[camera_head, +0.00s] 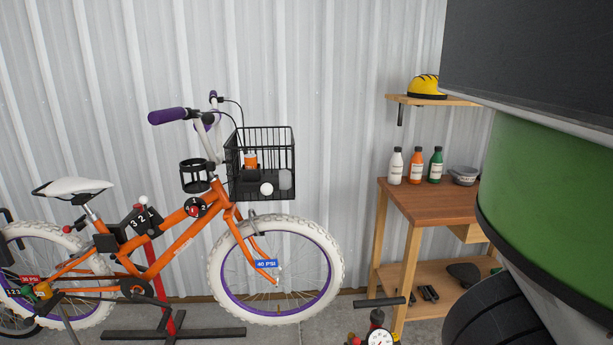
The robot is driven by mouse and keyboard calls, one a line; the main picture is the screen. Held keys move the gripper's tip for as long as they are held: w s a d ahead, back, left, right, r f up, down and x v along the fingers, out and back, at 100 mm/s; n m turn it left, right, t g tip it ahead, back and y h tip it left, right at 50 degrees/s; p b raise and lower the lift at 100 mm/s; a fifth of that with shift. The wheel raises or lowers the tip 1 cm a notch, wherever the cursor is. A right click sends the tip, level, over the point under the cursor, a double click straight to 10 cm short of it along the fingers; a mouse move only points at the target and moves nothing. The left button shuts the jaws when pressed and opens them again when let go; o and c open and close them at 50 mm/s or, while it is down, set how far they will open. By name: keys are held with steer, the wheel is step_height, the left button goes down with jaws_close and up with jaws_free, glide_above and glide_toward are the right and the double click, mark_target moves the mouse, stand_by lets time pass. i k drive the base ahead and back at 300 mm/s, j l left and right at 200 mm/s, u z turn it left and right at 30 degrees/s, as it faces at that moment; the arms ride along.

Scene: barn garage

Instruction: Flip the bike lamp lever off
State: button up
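An orange bike (185,245) with purple grips and white tyres stands on a red and black stand (165,320) at the left. A black box marked 3 2 1 (138,219) sits on its frame, with a lever with a pale knob (142,200) above it. A round red and black part with numbers (195,208) is on the frame near the head tube. A small round white part (266,188) shows at the front basket. I cannot tell which part is the lamp lever or its position. My gripper is not in view.
The black wire basket (283,150) holds an orange container. A pump with a gauge (379,338) is on the floor. Large close shapes block the right side.

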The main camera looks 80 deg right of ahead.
mark_target(266, 189)
steer(key=z, duration=1.25)
